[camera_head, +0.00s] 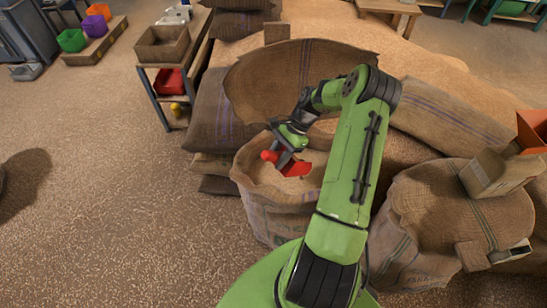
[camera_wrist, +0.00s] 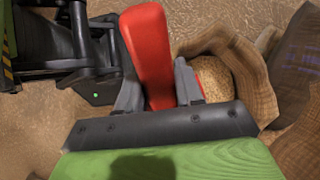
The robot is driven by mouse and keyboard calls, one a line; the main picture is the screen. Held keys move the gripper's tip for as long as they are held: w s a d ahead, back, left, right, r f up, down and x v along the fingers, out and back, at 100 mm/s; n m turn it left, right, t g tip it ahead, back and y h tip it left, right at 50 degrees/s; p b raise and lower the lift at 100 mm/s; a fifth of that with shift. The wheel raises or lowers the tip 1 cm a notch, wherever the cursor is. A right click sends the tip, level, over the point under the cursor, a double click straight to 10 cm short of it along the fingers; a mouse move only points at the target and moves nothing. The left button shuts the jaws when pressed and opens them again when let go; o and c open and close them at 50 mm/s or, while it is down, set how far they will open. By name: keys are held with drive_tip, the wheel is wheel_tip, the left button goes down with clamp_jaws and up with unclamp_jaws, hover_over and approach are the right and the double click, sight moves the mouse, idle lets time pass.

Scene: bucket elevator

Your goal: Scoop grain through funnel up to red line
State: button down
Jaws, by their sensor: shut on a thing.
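My gripper (camera_head: 281,157) is shut on the handle of a red scoop (camera_head: 296,170) over the mouth of an open burlap sack (camera_head: 262,208). In the wrist view the red handle (camera_wrist: 150,45) stands between the two grey fingers of my gripper (camera_wrist: 158,88). Tan grain shows at the scoop, but I cannot tell if it lies in the scoop or behind it. Grain (camera_wrist: 215,82) also shows inside the sack in the wrist view. An orange, funnel-like piece (camera_head: 532,130) is partly cut off at the right edge. I see no red line.
Full sacks (camera_head: 217,110) are stacked behind at left. A shelf (camera_head: 150,82) holds a wooden crate (camera_head: 163,43).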

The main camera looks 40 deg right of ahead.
drive_tip(key=shift+d+r+y+p, duration=0.85)
drive_tip(key=shift+d+y+p, duration=0.2)
drive_tip(key=shift+p, duration=0.3)
drive_tip(key=d+y, duration=0.1)
drive_tip(key=d+r+y, duration=0.1)
drive_tip(key=d, duration=0.1)
drive_tip(key=shift+b, duration=0.3)
drive_tip(key=shift+r, duration=0.1)
